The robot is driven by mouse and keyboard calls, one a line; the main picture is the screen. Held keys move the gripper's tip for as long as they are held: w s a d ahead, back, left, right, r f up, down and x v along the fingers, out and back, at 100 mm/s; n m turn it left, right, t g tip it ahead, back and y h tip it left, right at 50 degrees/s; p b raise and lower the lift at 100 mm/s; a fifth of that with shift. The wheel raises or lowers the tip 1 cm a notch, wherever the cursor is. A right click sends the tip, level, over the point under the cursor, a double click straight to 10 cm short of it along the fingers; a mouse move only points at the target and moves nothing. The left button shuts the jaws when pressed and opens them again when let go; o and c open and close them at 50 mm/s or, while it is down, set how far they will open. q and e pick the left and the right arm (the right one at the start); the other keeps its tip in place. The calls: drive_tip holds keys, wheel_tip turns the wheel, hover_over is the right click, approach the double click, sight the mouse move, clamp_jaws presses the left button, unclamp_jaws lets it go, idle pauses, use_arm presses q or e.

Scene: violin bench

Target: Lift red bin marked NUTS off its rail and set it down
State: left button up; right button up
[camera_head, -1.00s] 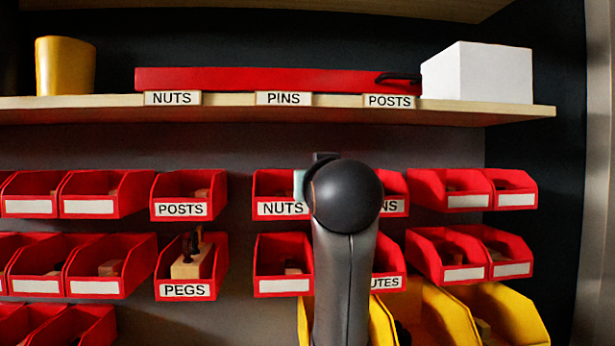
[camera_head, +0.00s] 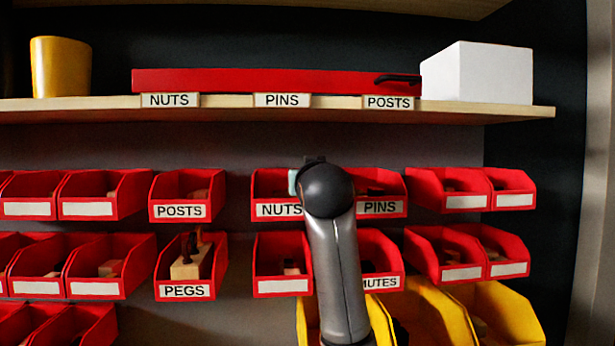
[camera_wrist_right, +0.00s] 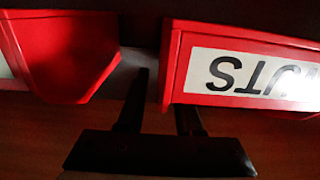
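The red NUTS bin (camera_head: 262,187) hangs in the upper bin row in the head view, its right part hidden by my right arm. In the wrist view the NUTS bin (camera_wrist_right: 240,78) is upside down at the right. My right gripper (camera_wrist_right: 160,108) is open near the bin's side wall. One dark finger shows in the gap between this bin and its neighbour. The other finger's tip is hidden behind the NUTS bin's front, and contact with the wall cannot be told. My left gripper is not in view.
The red PINS bin (camera_head: 385,190) sits close on the right of the NUTS bin, with the POSTS bin (camera_head: 185,195) to the left across a gap. More red bins hang below. A shelf (camera_head: 330,112) above carries a red case (camera_head: 260,79) and a white box (camera_head: 480,73).

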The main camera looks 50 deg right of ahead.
clamp_jaws()
idle(3.0)
